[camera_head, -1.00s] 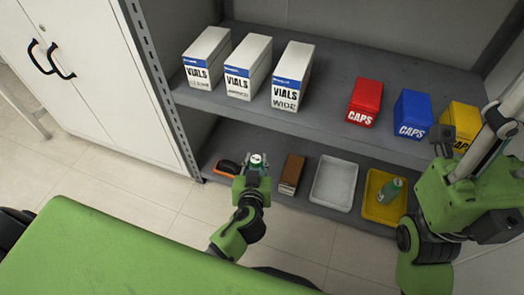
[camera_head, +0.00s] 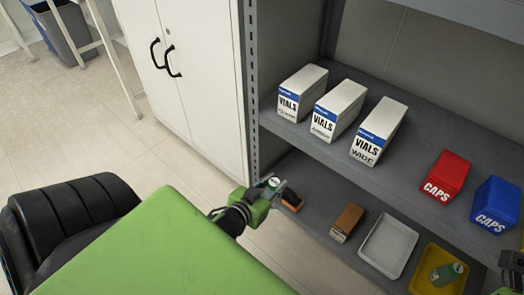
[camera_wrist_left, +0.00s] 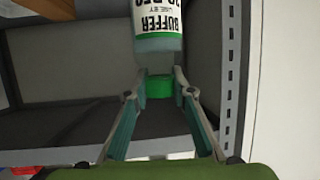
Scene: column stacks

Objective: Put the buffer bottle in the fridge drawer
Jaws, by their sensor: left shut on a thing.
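The buffer bottle (camera_wrist_left: 158,28) has a white label reading BUFFER and a green cap. In the left wrist view its cap end points toward my left gripper (camera_wrist_left: 160,88), whose two fingers are closed on the cap. In the head view my left gripper (camera_head: 270,190) is near the lower shelf's left end, and the bottle's top (camera_head: 273,183) shows between the fingers. The rest of the bottle is hidden there. No fridge drawer can be made out in these views. Only a small part of my right arm shows at the right edge; its fingers are not visible.
A grey shelf (camera_head: 400,165) holds vial boxes (camera_head: 377,130), a red caps bin (camera_head: 446,175) and a blue one (camera_head: 495,205). A white cabinet (camera_head: 200,75) stands left.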

